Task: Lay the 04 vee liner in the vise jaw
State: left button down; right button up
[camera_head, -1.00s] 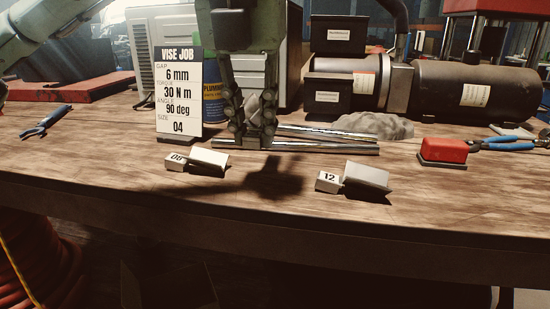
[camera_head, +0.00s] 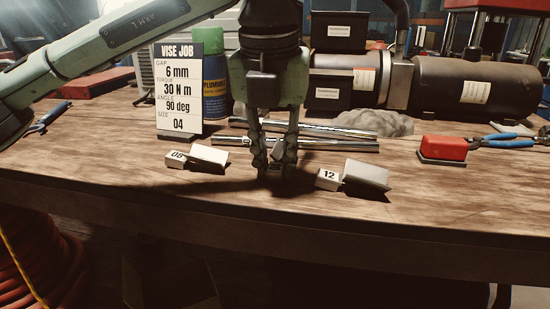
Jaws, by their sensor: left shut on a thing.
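My left gripper (camera_head: 274,160) is low over the wooden bench, pointing down between two tagged vee liners. It is shut on a small dark piece at its fingertips, probably the 04 vee liner; the fingers hide most of it and no tag can be read. I cannot tell whether it touches the bench. The 08 vee liner (camera_head: 209,155) lies left of the gripper and the 12 vee liner (camera_head: 366,174) lies to its right. The vise job card (camera_head: 181,85) reads size 04, gap 6 mm, 30 N m, 90 deg. No vise jaw shows. My right gripper is out of view.
Shiny metal rods (camera_head: 335,145) lie just behind the gripper. A blue can (camera_head: 216,97) stands behind the card. A dark motor cylinder (camera_head: 462,91), grey cloth (camera_head: 374,123), red block (camera_head: 442,148) and pliers (camera_head: 505,141) are at right. The front bench strip (camera_head: 270,215) is clear.

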pick_arm(q)
jog(key=c, duration=1.5)
grip_release()
jog(key=shift+c, duration=0.2)
jog(key=shift+o, duration=0.9)
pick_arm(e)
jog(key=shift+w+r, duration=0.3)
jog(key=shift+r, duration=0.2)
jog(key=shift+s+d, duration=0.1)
pick_arm(q)
jog(key=shift+r, duration=0.15)
notch_tip(320, 180, up, 2)
jog(key=shift+s+r, duration=0.1)
jog(key=shift+s, duration=0.05)
notch_tip(320, 180, up, 10)
jog(key=s, duration=0.2)
jog(key=shift+a+f, duration=0.2)
jog(key=shift+f, duration=0.05)
